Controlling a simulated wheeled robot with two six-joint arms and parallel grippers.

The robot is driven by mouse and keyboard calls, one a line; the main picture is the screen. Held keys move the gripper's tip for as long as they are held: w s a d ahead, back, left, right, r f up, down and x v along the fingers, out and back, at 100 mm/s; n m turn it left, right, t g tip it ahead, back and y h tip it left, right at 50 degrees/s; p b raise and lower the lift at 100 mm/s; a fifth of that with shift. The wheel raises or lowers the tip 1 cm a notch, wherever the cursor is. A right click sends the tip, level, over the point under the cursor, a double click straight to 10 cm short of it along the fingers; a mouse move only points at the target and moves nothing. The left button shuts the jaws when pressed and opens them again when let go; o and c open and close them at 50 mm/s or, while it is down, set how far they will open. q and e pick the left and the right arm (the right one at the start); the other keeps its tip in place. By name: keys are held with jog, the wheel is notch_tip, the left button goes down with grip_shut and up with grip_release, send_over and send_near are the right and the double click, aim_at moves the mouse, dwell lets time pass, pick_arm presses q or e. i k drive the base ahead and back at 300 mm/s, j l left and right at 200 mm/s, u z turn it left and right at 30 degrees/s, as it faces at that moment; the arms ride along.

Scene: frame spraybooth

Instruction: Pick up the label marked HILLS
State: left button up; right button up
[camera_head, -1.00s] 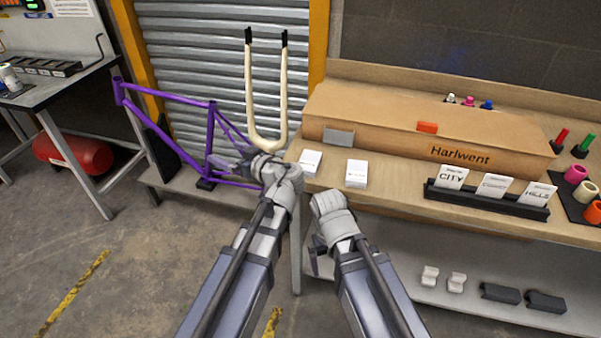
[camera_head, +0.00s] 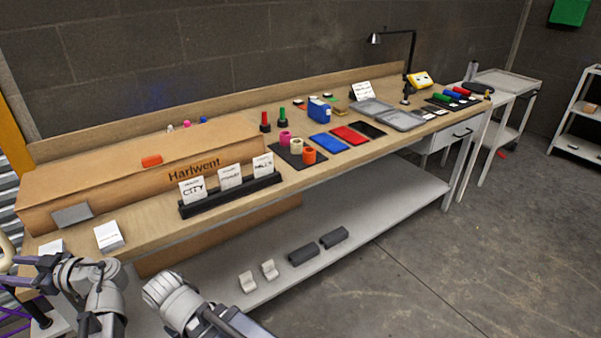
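The HILLS label (camera_head: 263,165) is a white card standing at the right end of a black rack (camera_head: 232,197) on the wooden bench. The CITY label (camera_head: 193,191) stands at the rack's left end, and a third white label (camera_head: 230,177) stands between them. My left gripper (camera_head: 28,272) is at the lower left, beside the bench's left end and far from the rack; I cannot tell whether its fingers are open. My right arm reaches in at the bottom, in front of the bench; its gripper fingers are hidden behind its wrist.
A long cardboard box (camera_head: 130,170) marked Harlwent lies behind the rack. White card stacks, one of them here (camera_head: 109,236), sit at the bench's left front. Coloured rolls on a dark mat (camera_head: 290,155) are right of the rack. The floor (camera_head: 430,265) at right is clear.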

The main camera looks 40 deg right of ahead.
aim_at(263, 164)
jog(key=l+z, duration=0.15)
jog(key=z, duration=0.85)
jog(key=i+j+z, duration=0.15)
jog(key=z, duration=0.25)
jog(key=i+j+z, duration=0.15)
jog(key=z, duration=0.25)
jog(key=i+j, duration=0.1)
jog(key=j, duration=0.4)
